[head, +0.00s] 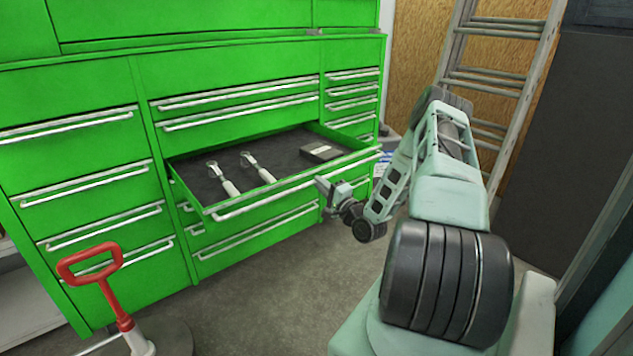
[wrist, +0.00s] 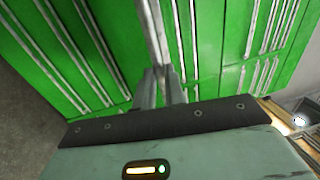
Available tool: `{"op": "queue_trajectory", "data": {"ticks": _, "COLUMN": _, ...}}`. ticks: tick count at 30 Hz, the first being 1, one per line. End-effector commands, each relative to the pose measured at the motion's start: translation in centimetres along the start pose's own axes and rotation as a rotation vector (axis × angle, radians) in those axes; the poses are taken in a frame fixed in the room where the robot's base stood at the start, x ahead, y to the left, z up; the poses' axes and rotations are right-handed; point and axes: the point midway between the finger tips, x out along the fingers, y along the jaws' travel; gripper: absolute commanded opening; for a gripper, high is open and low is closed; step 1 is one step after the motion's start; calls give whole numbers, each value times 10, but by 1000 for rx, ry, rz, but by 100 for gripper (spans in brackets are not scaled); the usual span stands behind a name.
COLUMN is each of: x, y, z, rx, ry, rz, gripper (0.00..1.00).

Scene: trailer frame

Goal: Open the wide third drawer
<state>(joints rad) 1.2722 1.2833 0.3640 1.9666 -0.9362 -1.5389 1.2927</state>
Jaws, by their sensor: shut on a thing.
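The wide third drawer (head: 290,157) of the green cabinet's middle column stands pulled well out in the head view. My gripper (head: 323,188) is at the right half of this handle. In the wrist view, my gripper's fingers (wrist: 159,85) are closed on the handle bar (wrist: 152,30). The exact contact is small and partly hidden by the fingers.
Shut drawers (head: 85,190) with silver handles fill the left column, and narrow ones (head: 352,95) the right. A red-handled tool (head: 92,262) stands at front left. A ladder (head: 500,75) leans at the back right. Grey floor (head: 290,285) lies clear before the open drawer.

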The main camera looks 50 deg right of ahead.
Motion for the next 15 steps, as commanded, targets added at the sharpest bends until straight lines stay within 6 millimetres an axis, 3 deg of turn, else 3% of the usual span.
{"op": "queue_trajectory", "data": {"ticks": 11, "x": -2, "y": 0, "z": -1, "rx": -1, "ry": 1, "rz": 2, "gripper": 0}}
{"op": "queue_trajectory", "data": {"ticks": 12, "x": -2, "y": 0, "z": -1, "rx": -1, "ry": 1, "rz": 2, "gripper": 20}}
{"op": "queue_trajectory", "data": {"ticks": 13, "x": -2, "y": 0, "z": -1, "rx": -1, "ry": 1, "rz": 2, "gripper": 28}}
{"op": "queue_trajectory", "data": {"ticks": 15, "x": -2, "y": 0, "z": -1, "rx": -1, "ry": 1, "rz": 2, "gripper": 33}}
